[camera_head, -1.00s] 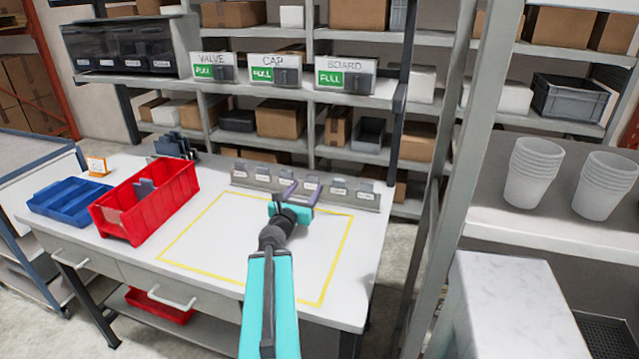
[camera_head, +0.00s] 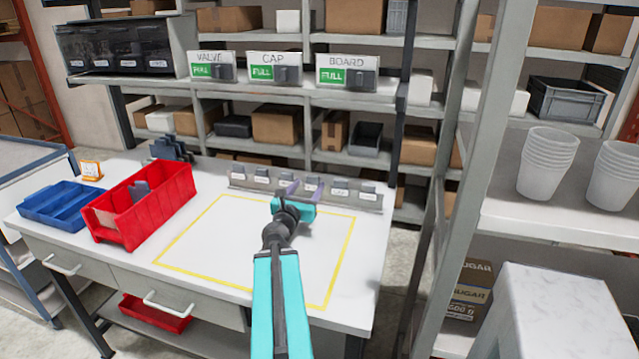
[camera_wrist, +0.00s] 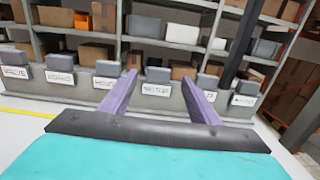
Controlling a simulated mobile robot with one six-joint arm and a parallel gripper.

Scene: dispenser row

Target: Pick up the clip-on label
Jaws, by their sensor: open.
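Several clip-on labels with grey clips and white faces stand in a row on a grey rail (camera_head: 235,181) at the back of the white table. My gripper (camera_head: 304,187) is open and empty in front of the rail, its purple fingers pointing at it. In the wrist view, one label (camera_wrist: 157,88) appears in the gap between the fingertips (camera_wrist: 158,80). Its print is too blurred to read surely. Other labels (camera_wrist: 60,77) stand on either side. I cannot tell whether the fingertips reach past the label's front. My fingers partly hide the neighbouring labels.
A red bin (camera_head: 120,222) and a blue tray (camera_head: 58,206) stand on the left of the table. A yellow outline (camera_head: 185,240) marks bare tabletop in front of the rail. Valve, cap and board dispensers (camera_head: 275,68) sit above. A grey shelf post (camera_head: 460,180) stands right.

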